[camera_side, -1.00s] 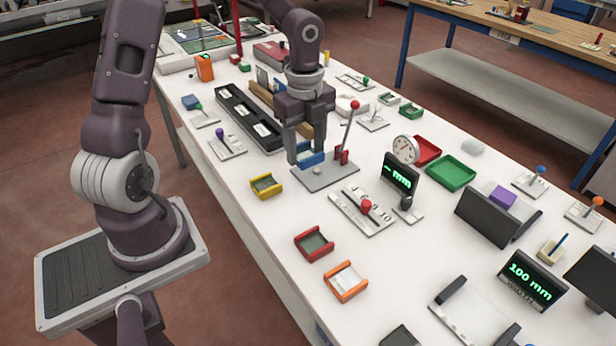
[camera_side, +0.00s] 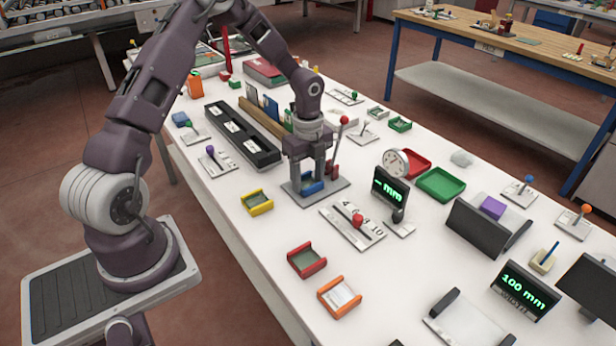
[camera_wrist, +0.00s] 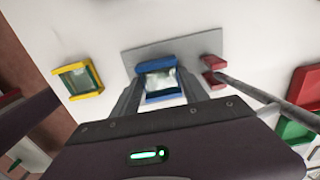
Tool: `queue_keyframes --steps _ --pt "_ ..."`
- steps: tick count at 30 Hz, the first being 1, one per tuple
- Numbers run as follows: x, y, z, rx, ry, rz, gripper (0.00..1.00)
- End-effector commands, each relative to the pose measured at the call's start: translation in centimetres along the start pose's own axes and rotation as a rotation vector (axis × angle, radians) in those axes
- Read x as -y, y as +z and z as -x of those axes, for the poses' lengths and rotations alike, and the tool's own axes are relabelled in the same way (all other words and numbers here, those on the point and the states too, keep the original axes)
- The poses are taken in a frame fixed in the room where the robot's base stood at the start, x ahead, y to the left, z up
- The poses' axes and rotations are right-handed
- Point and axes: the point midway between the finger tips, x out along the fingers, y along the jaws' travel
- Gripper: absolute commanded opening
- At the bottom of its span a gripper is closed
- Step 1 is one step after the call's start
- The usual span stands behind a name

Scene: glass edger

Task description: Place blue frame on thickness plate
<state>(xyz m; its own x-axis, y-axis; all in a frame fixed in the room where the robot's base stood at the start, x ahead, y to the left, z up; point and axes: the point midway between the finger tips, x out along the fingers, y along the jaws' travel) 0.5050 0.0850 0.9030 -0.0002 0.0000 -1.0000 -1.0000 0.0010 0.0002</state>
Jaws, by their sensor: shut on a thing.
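The blue frame (camera_side: 312,184) is between the fingers of my gripper (camera_side: 312,178), low over the grey thickness plate (camera_side: 335,190). It also shows in the wrist view (camera_wrist: 158,66), a blue-edged square with a pale pane, held between the two fingers and overlapping the front edge of the plate (camera_wrist: 135,55). My gripper (camera_wrist: 158,98) is shut on it. I cannot tell whether the frame touches the plate. A red clamp with a red-knobbed lever (camera_side: 337,145) stands at the plate's right side. A display reading "- mm" (camera_side: 390,187) stands to the right.
A yellow frame (camera_side: 257,202), a red frame (camera_side: 307,260) and an orange frame (camera_side: 339,297) lie on the white table. A slotted plate with a red knob (camera_side: 353,222) is in front of the thickness plate. A black rack (camera_side: 243,135) stands behind left.

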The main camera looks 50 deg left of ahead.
Motion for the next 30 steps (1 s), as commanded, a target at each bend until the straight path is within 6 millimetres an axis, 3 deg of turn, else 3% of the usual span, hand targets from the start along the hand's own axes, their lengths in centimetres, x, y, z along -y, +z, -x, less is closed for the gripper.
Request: queue_keyframes --steps 3,4,7,17,20,30 --pt "0.0 0.0 -0.2 0.000 0.000 0.000 0.12" --pt "0.0 0.0 -0.2 0.000 0.000 0.000 0.56" --pt "0.0 0.0 -0.2 0.000 0.000 0.000 0.74" --pt "0.0 0.0 0.1 0.000 -0.001 0.000 0.74" --pt "0.1 0.1 1.8 0.002 -0.005 0.001 0.74" --pt "0.1 0.1 10.4 0.001 -0.004 0.001 0.74"
